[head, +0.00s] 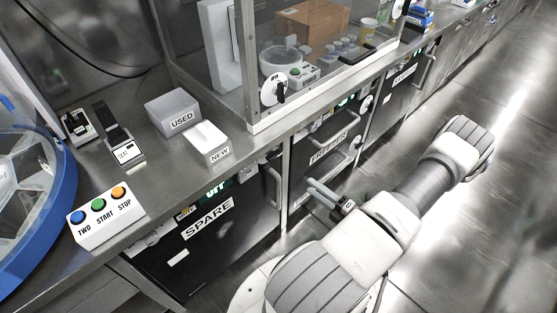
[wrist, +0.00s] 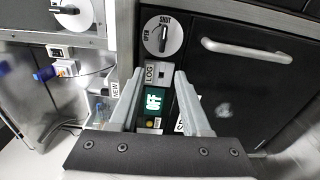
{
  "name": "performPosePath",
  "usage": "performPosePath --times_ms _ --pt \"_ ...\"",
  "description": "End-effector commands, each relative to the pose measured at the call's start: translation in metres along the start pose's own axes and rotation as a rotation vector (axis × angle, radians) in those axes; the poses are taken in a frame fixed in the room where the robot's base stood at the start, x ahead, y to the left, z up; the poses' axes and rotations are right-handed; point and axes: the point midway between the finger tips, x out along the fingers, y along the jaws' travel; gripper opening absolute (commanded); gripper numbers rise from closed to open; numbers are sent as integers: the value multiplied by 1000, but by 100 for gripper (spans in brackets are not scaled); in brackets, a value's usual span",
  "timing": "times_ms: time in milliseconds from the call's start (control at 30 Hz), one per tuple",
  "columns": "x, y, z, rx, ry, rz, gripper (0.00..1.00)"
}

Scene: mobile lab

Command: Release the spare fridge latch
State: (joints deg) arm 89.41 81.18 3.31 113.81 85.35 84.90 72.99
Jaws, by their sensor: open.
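The spare fridge (head: 190,250) is a dark door under the bench at left in the head view, labelled SPARE, with a green display. In the wrist view a white round latch dial (wrist: 163,37) with a dark handle is marked OPEN and SHUT. The handle stands nearly upright, towards SHUT. Below it are a LOG label and a display (wrist: 154,103) reading OFF. A door label starting with S is mostly hidden by a finger. My gripper (head: 311,187) is open and empty in front of the fridge fronts; its fingertips (wrist: 159,73) are below the dial, apparently not touching it.
A dark door (wrist: 245,85) with a silver bar handle (wrist: 255,52) is right of the dial. The bench above holds a button box (head: 105,215) and grey USED box (head: 173,112). The floor at right is clear.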

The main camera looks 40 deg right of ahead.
Motion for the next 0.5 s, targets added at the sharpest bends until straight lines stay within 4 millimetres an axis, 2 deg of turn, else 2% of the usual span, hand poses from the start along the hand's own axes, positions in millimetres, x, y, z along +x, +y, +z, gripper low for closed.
performPosePath --times_ms 133,233,367,500 --pt "-1 -8 3 45 -45 9 48" --pt "7 -8 3 46 -45 9 48" --pt "29 -7 3 45 -41 10 48" --pt "60 -7 4 44 -39 10 48"
